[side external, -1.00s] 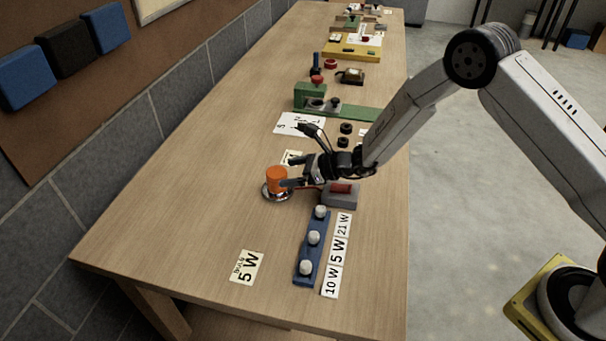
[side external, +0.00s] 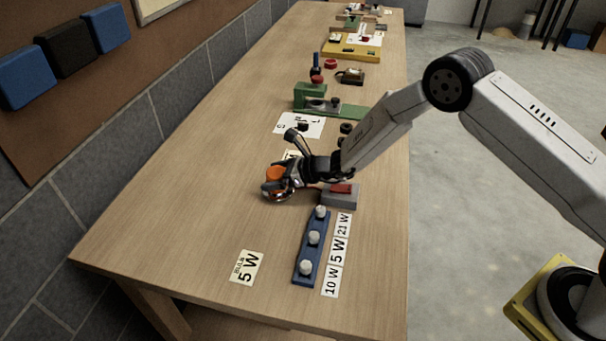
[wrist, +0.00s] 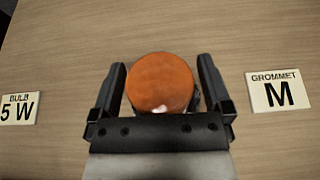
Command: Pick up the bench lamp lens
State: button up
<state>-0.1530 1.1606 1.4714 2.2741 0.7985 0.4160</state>
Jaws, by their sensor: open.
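The bench lamp lens is an orange cylinder (side external: 276,173) on a round metallic base (side external: 272,196) near the middle of the bench. In the wrist view the orange lens (wrist: 160,83) sits between the two open fingers of my gripper (wrist: 160,90), with a finger on each side. In the side view my gripper (side external: 278,184) is low around the lens and hides part of it and its base. Small gaps show between the lens and the fingers in the wrist view.
A grey block with a red top (side external: 342,188) stands just right of my gripper. A blue strip with white bulbs (side external: 312,240) and a wattage card (side external: 337,255) lie nearer the front. A green fixture (side external: 312,97) stands farther back. The left bench area is clear.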

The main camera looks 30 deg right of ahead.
dwell(0.4)
jog(key=c, duration=1.1)
jog(key=shift+r, duration=0.2)
jog(key=shift+r, duration=0.85)
jog(key=s+d+r, duration=0.1)
jog(key=s+r, duration=0.2)
jog(key=s, duration=0.1)
jog(key=s+d+r, duration=0.1)
jog(key=s+r, duration=0.3)
jog(key=s, duration=0.1)
jog(key=s+d+r, duration=0.1)
jog(key=s+r, duration=0.3)
jog(key=shift+s+d, duration=0.25)
jog(key=shift+d, duration=0.05)
